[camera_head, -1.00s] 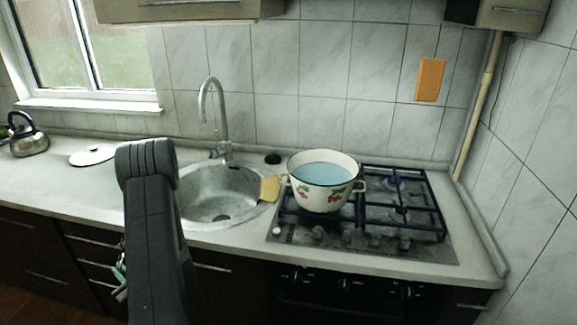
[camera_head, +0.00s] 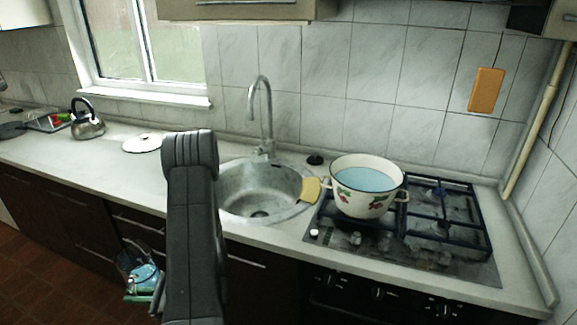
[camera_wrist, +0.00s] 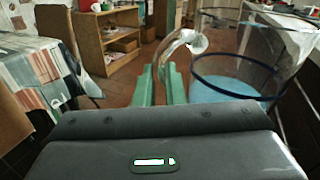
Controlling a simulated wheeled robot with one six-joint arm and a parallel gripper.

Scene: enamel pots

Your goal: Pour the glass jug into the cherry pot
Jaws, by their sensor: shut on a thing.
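The cherry pot (camera_head: 352,203), cream enamel with red cherries and a dark rim, stands upright on the left part of the hob, with pale blue liquid inside. The glass jug (camera_head: 130,262) is clear and holds blue liquid; it is low at the left of my arm, in front of the drawers, well apart from the pot. My gripper (camera_wrist: 162,82), with green fingers, is shut on the jug's handle. My arm hides part of the gripper in the head view.
The sink with its tap (camera_head: 264,110) lies left of the hob (camera_head: 400,245). A yellow cloth (camera_head: 309,190) lies between sink and pot. A kettle (camera_head: 88,124) and a white lid (camera_head: 143,143) stand on the counter at left. The hob's right burners are clear.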

